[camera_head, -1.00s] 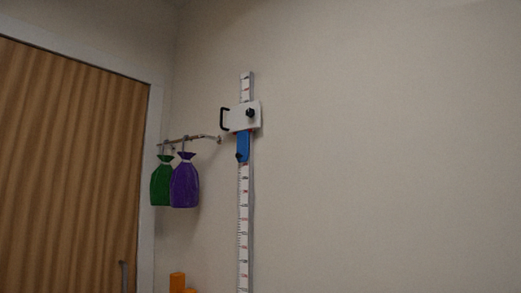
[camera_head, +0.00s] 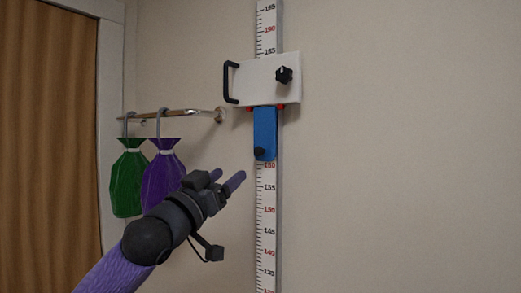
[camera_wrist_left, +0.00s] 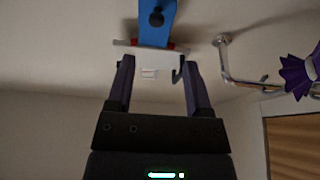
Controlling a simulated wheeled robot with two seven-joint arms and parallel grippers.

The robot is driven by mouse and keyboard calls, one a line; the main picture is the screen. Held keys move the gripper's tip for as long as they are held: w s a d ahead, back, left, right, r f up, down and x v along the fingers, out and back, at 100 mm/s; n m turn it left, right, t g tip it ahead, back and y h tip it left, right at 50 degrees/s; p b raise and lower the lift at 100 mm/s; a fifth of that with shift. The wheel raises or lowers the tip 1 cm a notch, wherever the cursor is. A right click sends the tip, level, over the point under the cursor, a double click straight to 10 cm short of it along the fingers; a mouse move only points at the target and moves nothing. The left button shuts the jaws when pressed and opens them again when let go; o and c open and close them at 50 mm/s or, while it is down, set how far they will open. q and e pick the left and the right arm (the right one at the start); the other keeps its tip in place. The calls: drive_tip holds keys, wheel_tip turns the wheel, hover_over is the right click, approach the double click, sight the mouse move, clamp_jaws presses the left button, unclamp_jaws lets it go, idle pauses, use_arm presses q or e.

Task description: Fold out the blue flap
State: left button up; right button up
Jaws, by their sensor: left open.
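The blue flap (camera_head: 265,133) hangs flat against the white measuring rail, below a white block (camera_head: 268,80) with a black handle and a black knob. A small dark knob sits at the flap's lower end, and red bits show at its top. My left gripper (camera_head: 228,179) is open and empty, to the lower left of the flap and apart from it. In the left wrist view, the blue flap (camera_wrist_left: 157,22) lies beyond my open fingers (camera_wrist_left: 157,75), at the top of the picture. My right gripper is not in view.
A metal rail (camera_head: 180,113) on the wall holds a green bag (camera_head: 127,180) and a purple bag (camera_head: 162,175), close behind my left gripper. The wall right of the measuring rail is clear.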

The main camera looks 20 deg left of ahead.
sight(257, 152)
use_arm(q)
drive_tip(key=p+x, duration=0.5)
drive_tip(key=x, duration=0.4)
drive_tip(key=shift+s+d+r+p, duration=0.1)
drive_tip(key=shift+d+r+p, duration=0.05)
drive_tip(key=shift+p, duration=0.25)
drive_tip(key=shift+w+d, duration=0.1)
drive_tip(key=shift+w, duration=0.15)
drive_tip(key=c, duration=0.4)
clamp_jaws()
